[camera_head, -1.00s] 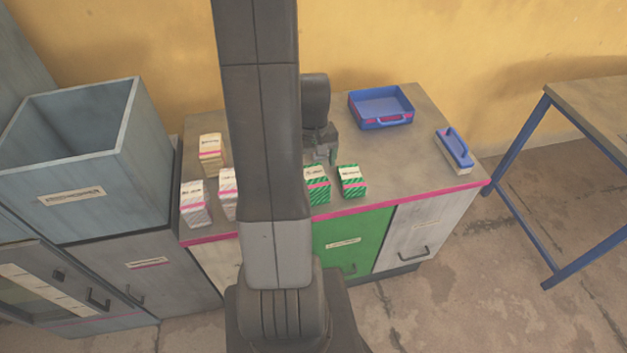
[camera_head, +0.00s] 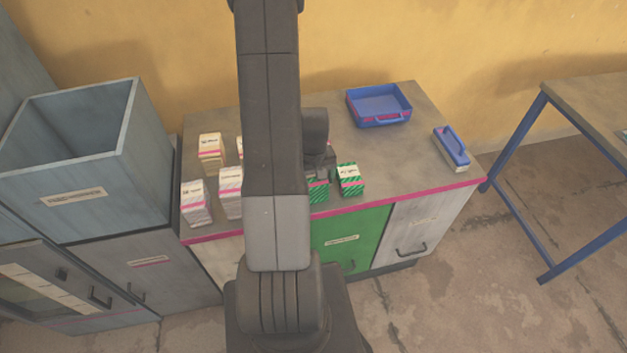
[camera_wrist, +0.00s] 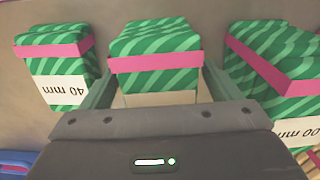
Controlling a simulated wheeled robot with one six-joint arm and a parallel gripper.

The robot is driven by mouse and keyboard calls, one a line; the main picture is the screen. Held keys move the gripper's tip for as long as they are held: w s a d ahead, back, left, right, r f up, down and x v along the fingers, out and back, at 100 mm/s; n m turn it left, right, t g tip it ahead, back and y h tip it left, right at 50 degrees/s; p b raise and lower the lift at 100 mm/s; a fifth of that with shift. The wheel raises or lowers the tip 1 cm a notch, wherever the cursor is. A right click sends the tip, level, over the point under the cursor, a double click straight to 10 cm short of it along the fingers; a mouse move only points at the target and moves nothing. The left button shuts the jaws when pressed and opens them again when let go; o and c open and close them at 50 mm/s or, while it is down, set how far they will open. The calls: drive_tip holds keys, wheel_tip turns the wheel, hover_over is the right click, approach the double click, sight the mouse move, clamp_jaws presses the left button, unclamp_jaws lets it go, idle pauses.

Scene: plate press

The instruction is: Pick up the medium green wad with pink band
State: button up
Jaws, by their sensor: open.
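Three green striped wads with pink bands show in the wrist view. The left wad (camera_wrist: 58,60) has a label reading 40 mm and looks smallest. The middle wad (camera_wrist: 155,52) looks medium in size, and its label is mostly hidden by my gripper body. The right wad (camera_wrist: 283,62) looks largest and is cut by the frame edge. My gripper (camera_wrist: 160,85) is open, with a finger on each side of the middle wad. In the head view, one green wad (camera_head: 317,192) is partly hidden under my gripper, another (camera_head: 350,180) stands to its right, and the third is hidden.
Several white wads with pink bands (camera_head: 196,204) stand on the left of the counter (camera_head: 410,150). A blue tray (camera_head: 380,106) is at the back right, and a blue-handled block (camera_head: 452,149) near the right edge. A large grey bin (camera_head: 75,160) rises on the left.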

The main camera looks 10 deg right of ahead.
sight(314, 175)
drive_tip(key=shift+f, duration=0.2)
drive_tip(key=shift+c, duration=0.4)
drive_tip(key=c, duration=1)
drive_tip(key=shift+r, duration=0.1)
drive_tip(key=shift+r+b, duration=0.6)
drive_tip(key=shift+r, duration=4.35)
